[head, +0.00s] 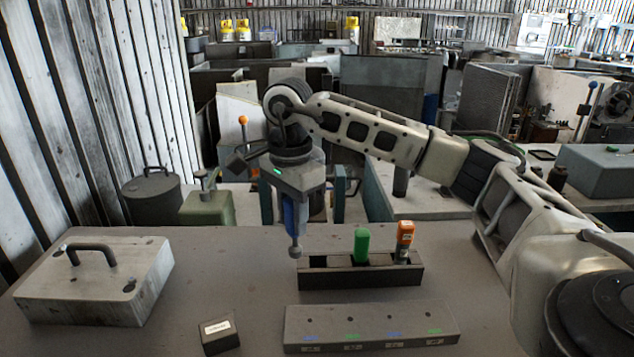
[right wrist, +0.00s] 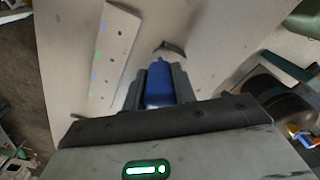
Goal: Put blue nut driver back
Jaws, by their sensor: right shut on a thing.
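My right gripper (head: 290,196) is shut on the blue nut driver (head: 295,218) and holds it upright, socket tip down. The blue handle also shows between the fingers in the right wrist view (right wrist: 159,84). The dark tool rack (head: 360,277) stands on the bench with an open slot (head: 318,261) at its left end. The nut driver's tip appears just left of that slot, around the rack's top height; the exact gap cannot be told. A green-handled driver (head: 361,246) and an orange-handled driver (head: 404,240) stand in the rack. My left gripper is not in view.
A grey block with blue and green marks (head: 370,328) lies in front of the rack. A small labelled box (head: 219,334) sits at the front. A grey plate with a handle (head: 95,282) lies at the left. The bench between plate and rack is clear.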

